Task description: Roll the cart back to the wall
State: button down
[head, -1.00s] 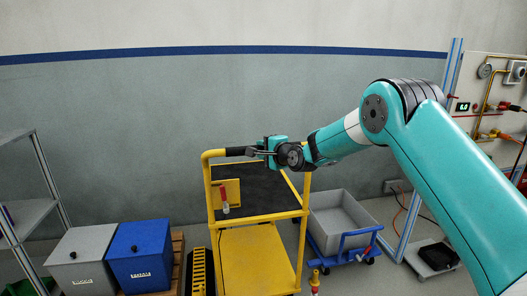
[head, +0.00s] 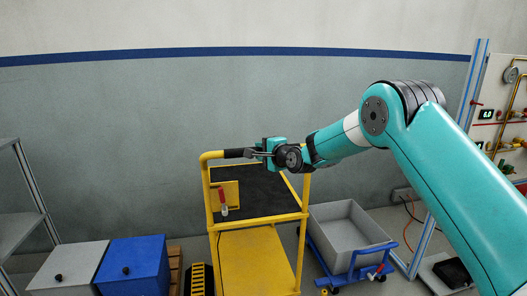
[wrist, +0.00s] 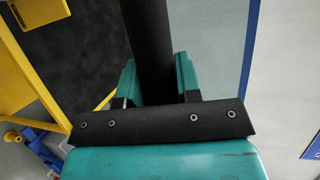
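The yellow cart (head: 255,262) stands upright in the middle of the head view, with a dark top deck (head: 262,195) and a bare yellow lower shelf. Its push handle has a black grip (head: 236,153) at the top. My gripper (head: 262,152) is at the right part of this grip. In the wrist view the black bar (wrist: 148,35) runs between the two teal fingers of my gripper (wrist: 157,76), which close in on both its sides. The grey-blue wall (head: 110,125) with a dark blue stripe is behind the cart. The cart's wheels are out of view.
A blue bin (head: 135,270) and a grey bin (head: 65,270) stand left of the cart, beside a metal shelf (head: 15,220). A blue dolly with a grey tub (head: 345,235) is close on the right. A pipe panel (head: 495,125) stands at far right.

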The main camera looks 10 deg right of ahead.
jog(key=c, duration=0.8)
grip_release()
jog(key=shift+w+r, duration=0.1)
jog(key=shift+w, duration=0.05)
jog(key=shift+s+d, duration=0.15)
jog(key=shift+s, duration=0.05)
jog(key=b+v, duration=0.1)
jog(key=v, duration=1.6)
jog(key=shift+b, duration=0.35)
